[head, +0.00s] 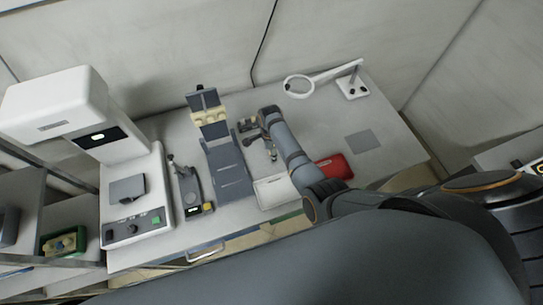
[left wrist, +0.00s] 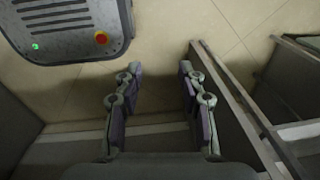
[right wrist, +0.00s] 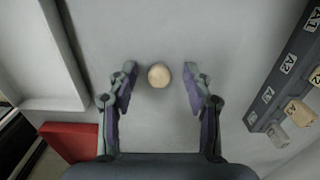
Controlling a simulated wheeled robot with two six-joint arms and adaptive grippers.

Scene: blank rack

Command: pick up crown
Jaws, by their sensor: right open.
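A small round beige piece (right wrist: 159,76), which looks like the crown, lies on the grey table top in the right wrist view. It shows between and slightly beyond the fingertips of my right gripper (head: 262,146), which is open, empty and pointing down at the table. The piece appears apart from both fingers; its height below them is hard to tell. In the head view I cannot make the piece out clearly near the gripper. My left gripper (left wrist: 160,74) shows only in its wrist view; it is open and empty over the floor.
A dark rack (right wrist: 283,70) with labelled slots holds beige blocks beside the piece. A white tray (right wrist: 62,90) and a red box (right wrist: 70,141) lie on the other side. A white machine (head: 135,185) and a magnifier lamp (head: 299,86) stand farther off.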

